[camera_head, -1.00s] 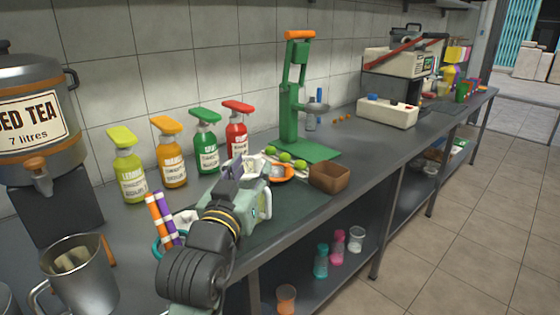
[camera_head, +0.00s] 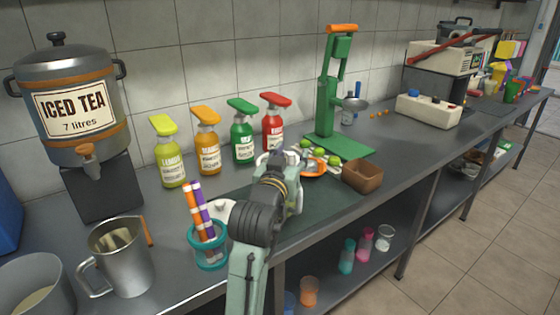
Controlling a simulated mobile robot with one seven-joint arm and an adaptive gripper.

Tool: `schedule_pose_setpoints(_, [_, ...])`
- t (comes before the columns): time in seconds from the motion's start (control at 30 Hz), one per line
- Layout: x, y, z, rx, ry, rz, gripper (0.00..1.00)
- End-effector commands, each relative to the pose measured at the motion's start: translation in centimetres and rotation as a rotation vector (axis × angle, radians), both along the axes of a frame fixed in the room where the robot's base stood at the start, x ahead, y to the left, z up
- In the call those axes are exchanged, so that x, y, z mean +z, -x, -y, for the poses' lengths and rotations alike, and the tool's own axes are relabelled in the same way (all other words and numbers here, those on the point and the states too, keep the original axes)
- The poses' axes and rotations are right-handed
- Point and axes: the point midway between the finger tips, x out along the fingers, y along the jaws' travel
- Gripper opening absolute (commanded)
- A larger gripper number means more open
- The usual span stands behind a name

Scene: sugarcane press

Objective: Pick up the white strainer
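A white object (camera_head: 222,211) lies on the counter just behind the teal straw cup. My arm and the cup partly hide it, and I cannot tell for sure that it is the white strainer. No other clear strainer shows. My gripper (camera_head: 277,160) is over the dark mat area, beyond the white object and left of the orange juicer dish. The arm blocks most of it, so its fingers and anything between them are hard to make out.
Several spray-topped bottles line the wall. A green press (camera_head: 335,100), limes (camera_head: 319,153) and a brown bowl (camera_head: 362,176) stand to the right.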

Motion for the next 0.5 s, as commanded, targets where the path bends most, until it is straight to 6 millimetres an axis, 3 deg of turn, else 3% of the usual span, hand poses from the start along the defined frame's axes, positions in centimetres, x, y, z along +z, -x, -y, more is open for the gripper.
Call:
schedule_pose_setpoints(0.27, [-0.02, -0.50, 0.16, 0.000, 0.001, 0.002, 0.40])
schedule_pose_setpoints(0.5, [-0.01, -0.47, 0.16, -0.001, 0.000, 0.001, 0.25])
